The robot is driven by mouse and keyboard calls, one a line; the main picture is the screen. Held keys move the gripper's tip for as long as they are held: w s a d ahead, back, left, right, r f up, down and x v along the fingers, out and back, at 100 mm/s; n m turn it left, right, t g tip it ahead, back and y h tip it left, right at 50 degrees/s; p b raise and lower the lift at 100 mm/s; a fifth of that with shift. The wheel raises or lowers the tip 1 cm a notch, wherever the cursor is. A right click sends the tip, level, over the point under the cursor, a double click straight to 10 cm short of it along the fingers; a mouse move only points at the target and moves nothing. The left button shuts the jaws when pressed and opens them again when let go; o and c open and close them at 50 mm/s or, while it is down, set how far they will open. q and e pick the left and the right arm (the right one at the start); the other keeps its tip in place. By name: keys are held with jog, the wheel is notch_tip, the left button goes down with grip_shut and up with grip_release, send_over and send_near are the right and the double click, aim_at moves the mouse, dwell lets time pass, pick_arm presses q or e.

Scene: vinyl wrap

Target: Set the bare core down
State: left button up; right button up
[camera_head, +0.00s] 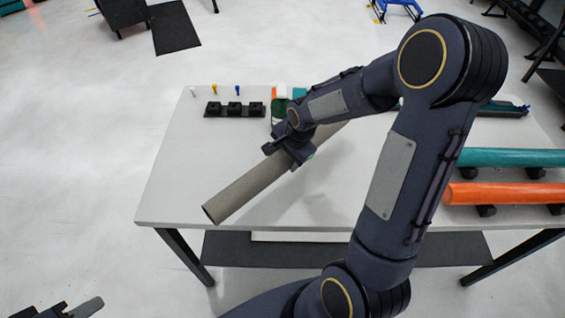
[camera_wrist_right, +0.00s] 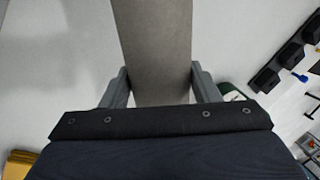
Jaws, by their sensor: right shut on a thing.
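The bare core (camera_head: 250,186) is a long grey-brown tube, slanting over the white table (camera_head: 180,185) from lower left to upper right. My right gripper (camera_head: 288,158) is shut around it near its middle. In the right wrist view the core (camera_wrist_right: 156,45) passes between the two fingers of my right gripper (camera_wrist_right: 160,88). I cannot tell whether the core touches the tabletop or hangs just above it. Part of the core is hidden behind my right arm. My left gripper (camera_head: 75,308) shows only partly at the bottom left corner, and its jaw state is unclear.
A black three-block holder (camera_head: 235,109) stands at the table's back left, with several small coloured pegs behind it. A teal roll (camera_head: 510,158) and an orange roll (camera_head: 505,193) lie on black supports at the right. The table's front left is clear.

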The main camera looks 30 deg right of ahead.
jog(key=shift+w+a+f, duration=0.15)
jog(key=shift+w+f, duration=0.4)
jog(key=shift+f, duration=0.1)
jog(key=shift+s+x, duration=0.15)
jog(key=shift+x, duration=0.7)
jog(key=shift+s+x, duration=0.15)
jog(key=shift+x, duration=0.75)
jog(key=shift+f, duration=0.1)
jog(key=shift+f, duration=0.15)
jog(key=o, duration=1.1)
